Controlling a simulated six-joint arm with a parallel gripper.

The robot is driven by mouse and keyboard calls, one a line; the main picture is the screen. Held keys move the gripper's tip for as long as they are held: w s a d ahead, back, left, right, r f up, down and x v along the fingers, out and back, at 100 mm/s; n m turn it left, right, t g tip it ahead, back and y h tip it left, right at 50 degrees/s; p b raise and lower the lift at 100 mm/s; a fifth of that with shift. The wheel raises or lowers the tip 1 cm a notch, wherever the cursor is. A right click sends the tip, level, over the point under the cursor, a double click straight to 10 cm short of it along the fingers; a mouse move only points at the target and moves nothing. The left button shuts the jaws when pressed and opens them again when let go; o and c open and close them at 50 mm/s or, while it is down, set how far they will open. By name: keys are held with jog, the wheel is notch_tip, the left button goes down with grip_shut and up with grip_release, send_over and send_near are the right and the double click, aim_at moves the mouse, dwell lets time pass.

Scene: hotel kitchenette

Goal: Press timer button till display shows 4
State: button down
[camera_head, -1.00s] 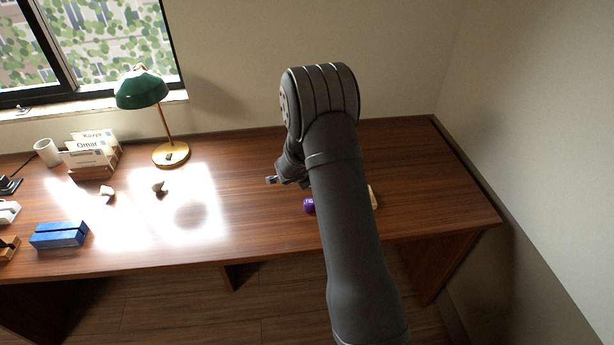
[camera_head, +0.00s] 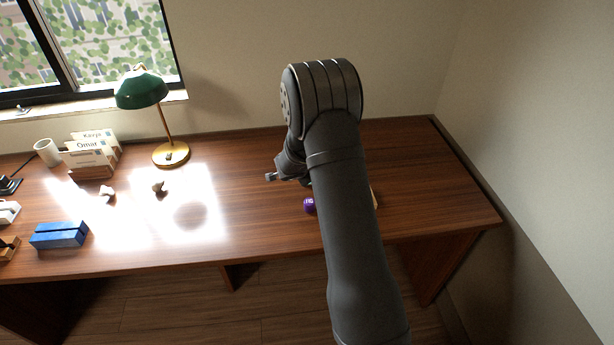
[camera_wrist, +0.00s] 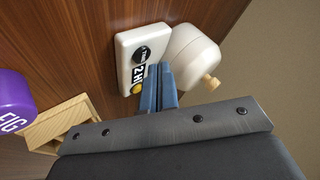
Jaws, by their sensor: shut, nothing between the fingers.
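The timer (camera_wrist: 128,44) is a white box on the wooden desk in the wrist view. It has a round black button or label (camera_wrist: 141,54), a dark display (camera_wrist: 138,74) with a "2" followed by partly covered characters, and a yellow round spot (camera_wrist: 137,88) beside it. My gripper (camera_wrist: 161,70) is shut and empty. Its blue-grey fingertips are over the timer's right edge, close to the display; I cannot tell whether they touch. In the head view, part of my gripper (camera_head: 272,177) shows over the desk, and my arm hides the timer.
A white rounded object (camera_wrist: 192,58) with a wooden knob stands right beside the timer. A purple item (camera_wrist: 12,105) marked "FIG" and a light wooden box (camera_wrist: 62,122) are at left. In the head view, a green lamp (camera_head: 141,89) and a blue block (camera_head: 59,235) are further left.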

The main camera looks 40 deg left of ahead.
jog(key=shift+r, duration=2.5)
jog(key=shift+r, duration=0.1)
dwell(0.6)
notch_tip(320, 180, up, 4)
jog(key=shift+f, duration=0.2)
dwell(0.3)
jog(key=shift+f, duration=4.45)
jog(key=shift+f, duration=0.15)
jog(key=shift+f, duration=0.25)
